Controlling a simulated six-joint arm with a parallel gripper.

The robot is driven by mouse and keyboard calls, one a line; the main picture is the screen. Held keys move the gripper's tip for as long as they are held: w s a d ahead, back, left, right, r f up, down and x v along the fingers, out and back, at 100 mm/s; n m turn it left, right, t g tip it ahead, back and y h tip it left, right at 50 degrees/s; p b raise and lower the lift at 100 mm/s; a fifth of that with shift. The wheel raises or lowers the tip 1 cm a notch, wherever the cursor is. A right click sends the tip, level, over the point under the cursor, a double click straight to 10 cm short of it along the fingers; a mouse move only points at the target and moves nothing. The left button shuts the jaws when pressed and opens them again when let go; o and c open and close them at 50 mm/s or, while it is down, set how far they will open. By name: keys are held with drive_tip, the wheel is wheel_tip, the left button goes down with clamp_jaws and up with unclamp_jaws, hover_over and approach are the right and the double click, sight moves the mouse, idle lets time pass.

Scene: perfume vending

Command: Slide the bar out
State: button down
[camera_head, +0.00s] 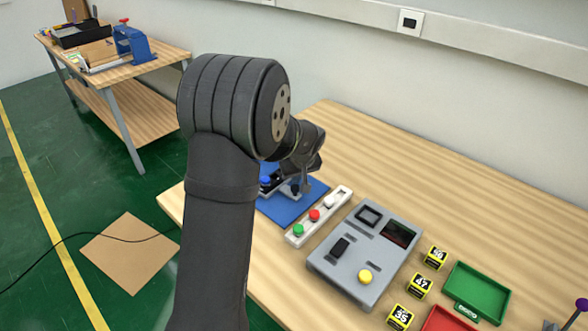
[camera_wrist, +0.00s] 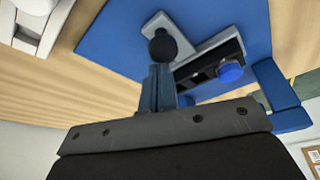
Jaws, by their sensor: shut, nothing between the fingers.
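A grey bracket-like bar (camera_wrist: 205,46) lies on a blue mat (camera_wrist: 112,28) in the wrist view, with a round black knob (camera_wrist: 162,44) at its left end. A dark slotted part with a blue knob (camera_wrist: 230,73) sits along it. My gripper (camera_wrist: 160,70) is shut and empty, its fingertips right by the black knob; I cannot tell whether they touch. In the head view my gripper (camera_head: 307,186) points down over the blue mat (camera_head: 285,212), and my arm hides part of the device. The blue knob (camera_head: 265,181) shows to its left.
A white strip (camera_head: 322,217) with green, red and white buttons lies just right of the mat. Farther right are a grey panel box (camera_head: 347,270), yellow number cubes (camera_head: 419,286) and a green tray (camera_head: 451,289).

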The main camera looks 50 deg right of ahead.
drive_tip(key=shift+s+a+f, duration=0.1)
drive_tip(key=shift+s+a, duration=0.15)
drive_tip(key=shift+s, duration=0.2)
drive_tip(key=shift+s, duration=1.25)
drive_tip(key=shift+w+d, duration=0.2)
drive_tip(key=shift+w, duration=0.15)
drive_tip(key=w, duration=0.1)
drive_tip(key=w+d, duration=0.1)
drive_tip(key=w, duration=0.1)
drive_tip(key=shift+d+r, duration=0.2)
drive_tip(key=shift+r, duration=0.1)
drive_tip(key=v, duration=1)
